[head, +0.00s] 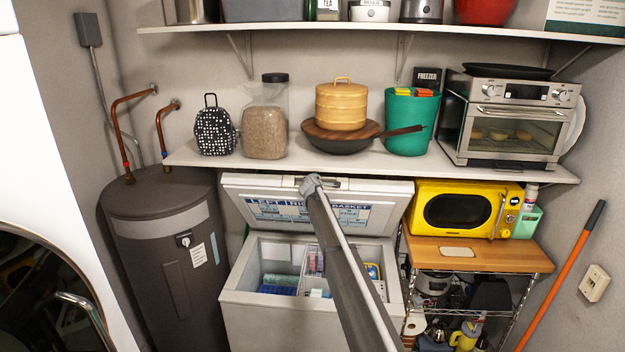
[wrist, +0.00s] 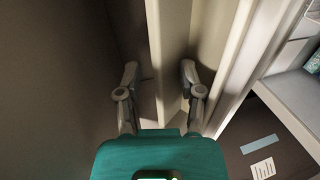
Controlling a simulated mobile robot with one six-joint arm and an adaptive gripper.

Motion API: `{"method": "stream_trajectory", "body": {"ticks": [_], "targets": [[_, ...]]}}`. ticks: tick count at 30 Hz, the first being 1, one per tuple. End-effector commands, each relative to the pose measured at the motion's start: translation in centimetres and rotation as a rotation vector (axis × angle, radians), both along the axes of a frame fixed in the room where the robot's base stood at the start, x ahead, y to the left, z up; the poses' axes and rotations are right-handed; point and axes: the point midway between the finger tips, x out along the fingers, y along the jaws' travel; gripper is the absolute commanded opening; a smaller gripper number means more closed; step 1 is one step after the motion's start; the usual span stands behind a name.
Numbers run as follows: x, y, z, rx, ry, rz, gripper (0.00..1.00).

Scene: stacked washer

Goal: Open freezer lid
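The white chest freezer (head: 258,316) stands below the lower shelf with its lid (head: 372,212) raised and leaning back, nearly upright. Its open top shows blue and white items and a wire basket inside. A handle (head: 332,184) is on the lid's upper edge. My gripper (head: 312,182) is at that edge in the head view, partly hidden by my arm. In the wrist view, the two fingers of my gripper (wrist: 160,74) are spread apart, with a pale strip showing between them. The lid edge (wrist: 232,60) runs to their right. Whether a finger touches it is unclear.
The lower shelf (head: 290,160) is just above the lid and holds a pan, a teal bin and a toaster oven (head: 515,118). A dark water heater (head: 170,265) stands left of the freezer. A yellow microwave (head: 462,208) on a wooden-topped cart (head: 490,256) stands right.

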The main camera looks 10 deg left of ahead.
Motion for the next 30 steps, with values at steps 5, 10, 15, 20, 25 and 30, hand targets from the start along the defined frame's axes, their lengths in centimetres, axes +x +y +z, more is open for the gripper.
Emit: {"method": "stream_trajectory", "body": {"ticks": [5,10,15,20,25,30], "targets": [[-0.4,-0.2,0.7,-0.001,0.001,-0.002,0.49],[-0.9,-0.2,1.4,0.0,0.002,-0.002,0.49],[-1.4,-0.2,2.1,-0.001,0.002,-0.001,0.49],[-1.9,-0.2,2.8,-0.002,0.0,0.001,0.49],[-2.3,-0.2,3.6,-0.004,-0.003,0.003,0.49],[-2.7,-0.2,4.4,-0.005,-0.005,0.005,0.49]]}}
